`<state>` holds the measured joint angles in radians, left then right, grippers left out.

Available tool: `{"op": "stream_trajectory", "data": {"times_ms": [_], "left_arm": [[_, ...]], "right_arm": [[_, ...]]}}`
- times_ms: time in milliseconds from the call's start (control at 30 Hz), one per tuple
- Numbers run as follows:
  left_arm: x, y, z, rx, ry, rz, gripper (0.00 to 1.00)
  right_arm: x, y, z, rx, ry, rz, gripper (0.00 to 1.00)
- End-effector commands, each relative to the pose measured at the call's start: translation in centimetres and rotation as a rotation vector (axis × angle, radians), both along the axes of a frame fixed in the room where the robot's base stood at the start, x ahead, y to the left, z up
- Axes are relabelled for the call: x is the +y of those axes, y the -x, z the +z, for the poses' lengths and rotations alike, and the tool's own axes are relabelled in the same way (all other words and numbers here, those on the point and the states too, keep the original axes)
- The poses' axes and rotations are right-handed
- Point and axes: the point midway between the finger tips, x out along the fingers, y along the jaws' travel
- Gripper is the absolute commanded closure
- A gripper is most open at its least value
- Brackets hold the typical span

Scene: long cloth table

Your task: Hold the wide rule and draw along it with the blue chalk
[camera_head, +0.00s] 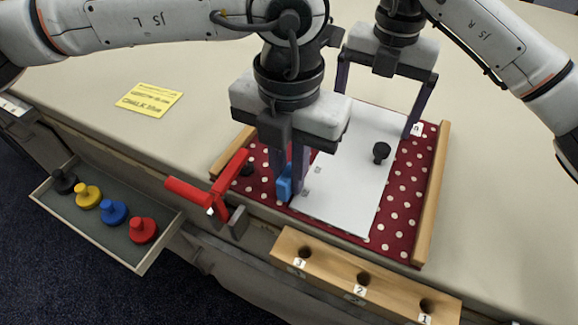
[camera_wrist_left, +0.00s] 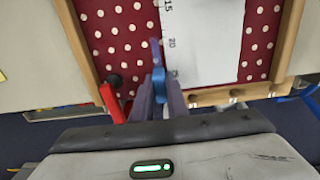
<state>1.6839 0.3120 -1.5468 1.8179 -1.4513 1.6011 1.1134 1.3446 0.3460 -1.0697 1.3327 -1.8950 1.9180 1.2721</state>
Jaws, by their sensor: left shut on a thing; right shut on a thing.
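The wide rule (camera_head: 352,190) is a broad white plate with a black knob, lying on the red dotted cloth (camera_head: 405,205) in a wooden frame. In the left wrist view the rule (camera_wrist_left: 205,40) shows scale marks along its edge. My right gripper (camera_head: 378,103) straddles the rule's far part, shut on it with widely spaced fingers. My left gripper (camera_head: 287,190) is shut on the blue chalk (camera_head: 284,186) beside the rule's left edge, near the front. The chalk also shows between the fingers in the left wrist view (camera_wrist_left: 159,82). I cannot tell whether its tip touches the cloth.
A red clamp (camera_head: 200,192) stands at the table edge, left of the frame. A wooden block (camera_head: 330,283) with numbered holes is in front. A tray (camera_head: 148,262) holds several coloured knobbed pieces. A yellow note (camera_head: 150,99) lies on the clear left tabletop.

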Motion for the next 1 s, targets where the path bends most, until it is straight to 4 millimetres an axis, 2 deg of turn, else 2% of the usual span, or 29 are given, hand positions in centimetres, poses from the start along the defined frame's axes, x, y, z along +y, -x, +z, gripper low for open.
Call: {"op": "stream_trajectory", "data": {"times_ms": [433, 1000], "left_arm": [[-0.1, -0.2, -0.4, 0.0, 0.0, 0.001, 1.0], [-0.9, -2.0, -0.2, -0.001, 0.0, 0.0, 1.0]], "right_arm": [[0.0, 0.0, 0.0, -0.001, 0.0, 0.0, 0.39], [0.0, 0.0, 0.0, -0.001, 0.0, 0.0, 0.39]]}}
